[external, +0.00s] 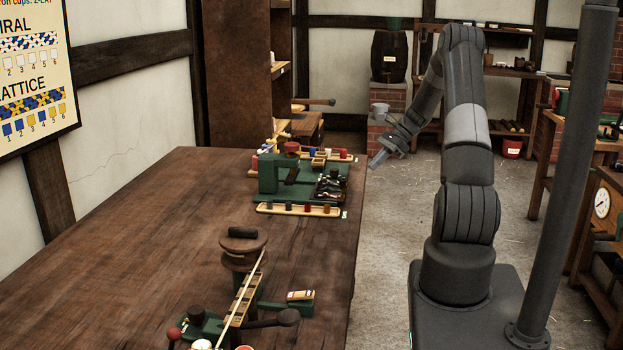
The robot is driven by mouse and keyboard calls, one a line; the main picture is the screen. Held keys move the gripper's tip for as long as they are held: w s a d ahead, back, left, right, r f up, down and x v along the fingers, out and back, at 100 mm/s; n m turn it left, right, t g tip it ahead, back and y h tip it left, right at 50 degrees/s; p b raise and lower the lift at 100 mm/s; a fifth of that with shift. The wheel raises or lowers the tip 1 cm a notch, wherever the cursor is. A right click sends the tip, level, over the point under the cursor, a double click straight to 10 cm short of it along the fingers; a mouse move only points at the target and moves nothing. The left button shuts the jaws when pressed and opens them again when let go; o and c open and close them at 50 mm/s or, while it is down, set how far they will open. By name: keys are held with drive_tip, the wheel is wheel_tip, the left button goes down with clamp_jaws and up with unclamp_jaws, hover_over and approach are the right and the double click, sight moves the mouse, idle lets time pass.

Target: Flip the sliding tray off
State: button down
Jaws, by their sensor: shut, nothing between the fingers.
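My gripper (379,159) is shut and empty. In the external view it appears just past the right edge of the wooden table, pointing down and left. A green machine (268,176) stands on the table to the left of it, clearly apart from it. A long shallow wooden tray (265,208) with several coloured pegs lies along the machine's near side. A slanted narrow wooden tray (243,298) with compartments is on a second green device closer to the camera. I cannot tell for sure which of these is the sliding tray, nor how its switch stands.
The wooden table (150,240) is bare on its left side. A round wooden spool (243,242) and a dark-knobbed lever (289,317) stand at the near end. A barrel (389,56) sits on brick behind. The floor (390,240) right of the table is clear.

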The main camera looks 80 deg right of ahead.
sight(336, 184)
drive_tip(key=x, duration=0.5)
drive_tip(key=shift+w+a+f, duration=0.15)
drive_tip(key=shift+w, duration=0.15)
drive_tip(key=shift+w+a, duration=0.25)
drive_tip(key=shift+w, duration=0.25)
drive_tip(key=shift+w+a, duration=0.25)
drive_tip(key=shift+w, duration=0.25)
drive_tip(key=shift+w+a, duration=0.25)
drive_tip(key=shift+w, duration=0.35)
drive_tip(key=shift+w, duration=0.1)
drive_tip(key=w, duration=1)
drive_tip(key=shift+a, duration=0.1)
drive_tip(key=s+d, duration=0.1)
drive_tip(key=s, duration=0.1)
drive_tip(key=s+d, duration=0.1)
drive_tip(key=s, duration=0.1)
drive_tip(key=shift+d, duration=0.15)
drive_tip(key=v, duration=1)
